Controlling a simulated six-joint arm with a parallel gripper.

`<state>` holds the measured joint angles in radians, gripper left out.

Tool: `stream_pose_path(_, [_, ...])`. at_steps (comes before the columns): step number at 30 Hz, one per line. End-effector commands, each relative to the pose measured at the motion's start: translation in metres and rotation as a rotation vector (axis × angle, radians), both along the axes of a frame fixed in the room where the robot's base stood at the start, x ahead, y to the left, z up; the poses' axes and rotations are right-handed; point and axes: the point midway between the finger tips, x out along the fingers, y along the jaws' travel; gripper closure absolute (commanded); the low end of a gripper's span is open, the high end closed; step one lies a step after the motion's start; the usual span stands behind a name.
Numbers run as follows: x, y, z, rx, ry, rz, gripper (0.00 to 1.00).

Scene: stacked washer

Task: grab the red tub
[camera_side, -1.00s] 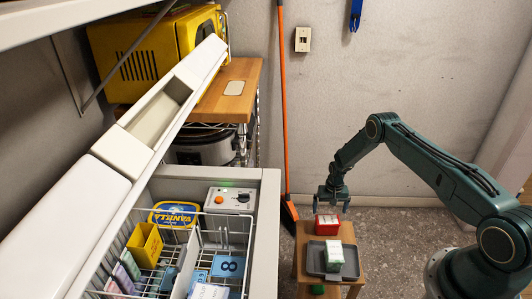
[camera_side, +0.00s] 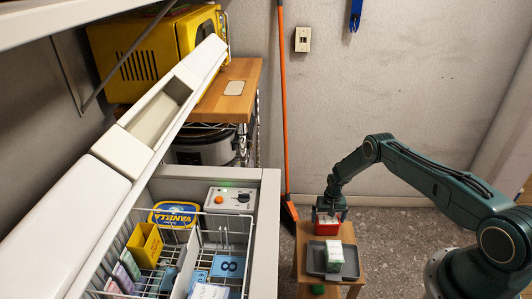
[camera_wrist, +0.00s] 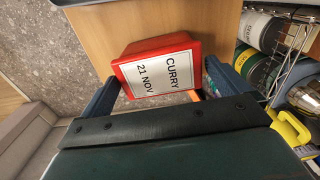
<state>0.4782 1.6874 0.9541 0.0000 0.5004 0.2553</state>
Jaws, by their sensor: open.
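The red tub (camera_side: 327,228) sits on the small wooden stool, behind the grey tray. In the wrist view the red tub (camera_wrist: 155,68) carries a white label reading "CURRY 21 NOV". My gripper (camera_side: 330,212) is open, pointing down right over the tub and hiding its top in the side view. In the wrist view my gripper's two dark blue fingers (camera_wrist: 163,88) lie toward the tub's left and right sides. I cannot tell whether they touch it.
A grey tray (camera_side: 350,270) with a white and green box (camera_side: 334,255) stands in front of the tub on the stool (camera_side: 302,262). An open chest freezer (camera_side: 268,215) with baskets is at left. An orange-handled broom (camera_side: 284,110) leans behind.

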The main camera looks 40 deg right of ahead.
Motion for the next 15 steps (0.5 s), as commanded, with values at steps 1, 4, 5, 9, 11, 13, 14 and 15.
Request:
stream_pose_path(1, [-0.001, 0.001, -0.006, 0.001, 0.001, 0.000, 0.00])
stream_pose_path(4, [-0.002, 0.001, -0.016, 0.001, 0.001, 0.000, 0.00])
stream_pose_path(5, [-0.002, 0.001, -0.018, 0.001, 0.001, 0.000, 0.00])
stream_pose_path(9, [-0.001, 0.000, -0.027, 0.000, 0.000, 0.000, 0.00])
stream_pose_path(11, [-0.001, 0.001, -0.030, 0.000, 0.000, 0.000, 0.00])
stream_pose_path(13, [-0.001, 0.001, -0.032, -0.001, -0.001, 0.000, 0.00])
stream_pose_path(14, [-0.001, 0.001, -0.032, 0.000, 0.000, 0.000, 0.00])
stream_pose_path(15, [-0.001, 0.001, -0.033, 0.000, 0.000, 0.000, 0.00])
